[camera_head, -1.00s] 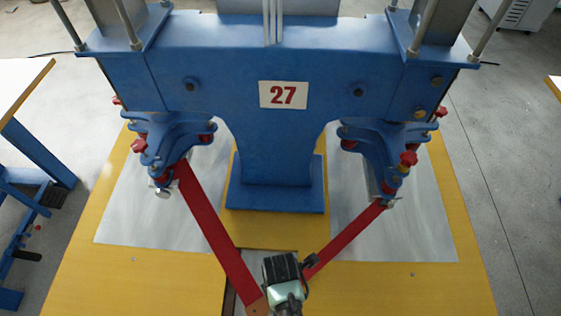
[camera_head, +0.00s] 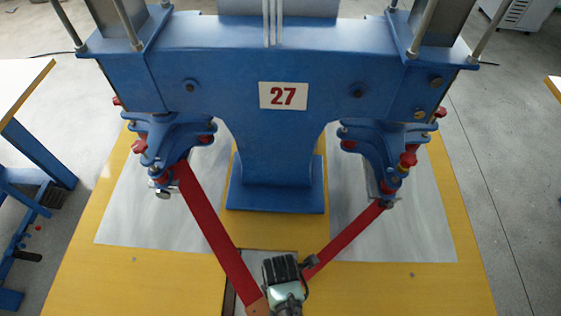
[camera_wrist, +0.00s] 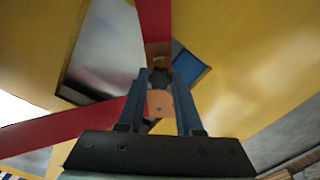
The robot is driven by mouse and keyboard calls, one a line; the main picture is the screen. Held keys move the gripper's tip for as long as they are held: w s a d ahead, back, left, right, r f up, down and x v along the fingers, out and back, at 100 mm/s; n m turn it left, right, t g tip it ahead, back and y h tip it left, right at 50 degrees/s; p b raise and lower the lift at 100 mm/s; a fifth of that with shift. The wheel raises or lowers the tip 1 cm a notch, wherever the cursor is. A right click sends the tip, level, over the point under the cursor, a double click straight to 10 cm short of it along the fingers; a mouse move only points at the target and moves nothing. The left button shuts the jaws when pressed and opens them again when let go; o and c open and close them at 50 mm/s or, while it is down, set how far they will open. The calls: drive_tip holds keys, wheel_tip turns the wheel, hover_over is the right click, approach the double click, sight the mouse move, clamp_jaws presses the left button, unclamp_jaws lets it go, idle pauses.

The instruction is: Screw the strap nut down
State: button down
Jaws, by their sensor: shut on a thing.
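Two red straps run from the blue press down to the front middle, the left strap (camera_head: 212,228) and the right strap (camera_head: 343,240). A copper-coloured strap end (camera_head: 257,306) shows beside my gripper (camera_head: 283,268), whose fingertips are hidden in the head view. In the wrist view my gripper (camera_wrist: 160,76) has its two blue-grey fingers shut on a small dark piece, taken as the strap nut (camera_wrist: 159,79). A copper-coloured plate (camera_wrist: 160,103) shows between the fingers. The nut's thread and seating are hidden.
The blue press (camera_head: 275,120) marked 27 stands behind my gripper, with a clamp head on each side. Grey sheets (camera_head: 165,215) lie on the yellow table (camera_head: 400,290). A recess opens in the table under the straps.

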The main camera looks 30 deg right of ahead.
drive_tip(key=shift+f, duration=0.45)
idle(0.6)
drive_tip(key=m+p, duration=0.1)
drive_tip(key=m, duration=0.4)
drive_tip(key=shift+r, duration=0.1)
drive_tip(key=m+p, duration=0.1)
drive_tip(key=m, duration=0.4)
drive_tip(key=m+p, duration=0.1)
drive_tip(key=m, duration=0.4)
drive_tip(key=m+p, duration=0.1)
drive_tip(key=m, duration=0.3)
drive_tip(key=shift+a+m, duration=0.1)
drive_tip(key=shift+m, duration=0.2)
drive_tip(key=c, duration=0.6)
unclamp_jaws()
